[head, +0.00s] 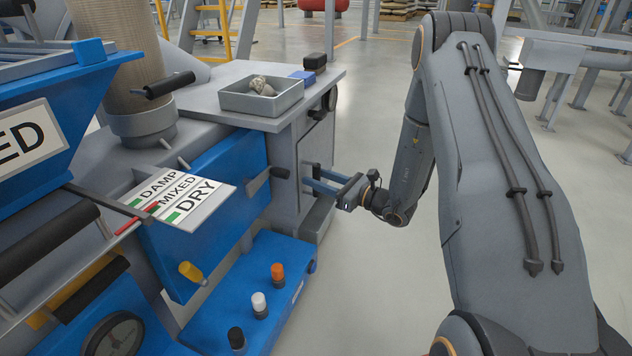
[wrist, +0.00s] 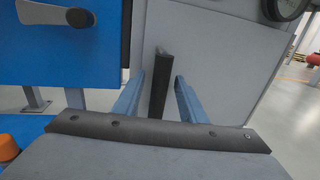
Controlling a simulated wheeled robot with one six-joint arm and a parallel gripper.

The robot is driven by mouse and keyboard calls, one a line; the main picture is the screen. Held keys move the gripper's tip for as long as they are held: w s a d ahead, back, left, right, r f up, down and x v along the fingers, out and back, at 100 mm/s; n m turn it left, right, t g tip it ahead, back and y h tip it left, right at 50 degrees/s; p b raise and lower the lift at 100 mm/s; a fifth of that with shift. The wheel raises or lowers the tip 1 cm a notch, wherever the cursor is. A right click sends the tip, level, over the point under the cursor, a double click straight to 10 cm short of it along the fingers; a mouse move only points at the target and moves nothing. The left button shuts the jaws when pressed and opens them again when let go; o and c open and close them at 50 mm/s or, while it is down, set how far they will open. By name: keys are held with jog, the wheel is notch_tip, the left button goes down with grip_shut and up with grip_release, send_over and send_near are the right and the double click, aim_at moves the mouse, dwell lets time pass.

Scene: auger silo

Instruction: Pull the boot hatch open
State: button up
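The boot hatch appears to be the grey flat panel (head: 319,150) on the end of the grey cabinet; it looks closed. It fills the middle of the wrist view (wrist: 215,65). A dark upright bar handle (wrist: 160,84) stands out from it. My gripper (head: 313,178) reaches this panel from the right. In the wrist view, its two blue fingers (wrist: 157,92) are apart, one on each side of the handle, with a visible gap on both sides. Whether the fingertips touch the panel cannot be told.
A blue panel (head: 220,160) with a dark knob handle (head: 280,172) is left of the hatch. A blue base (head: 235,310) with orange, white and black knobs lies below. A grey tray (head: 262,98) with lumps sits on the cabinet top.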

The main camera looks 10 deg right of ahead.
jog(key=shift+w+a, duration=0.2)
grip_shut()
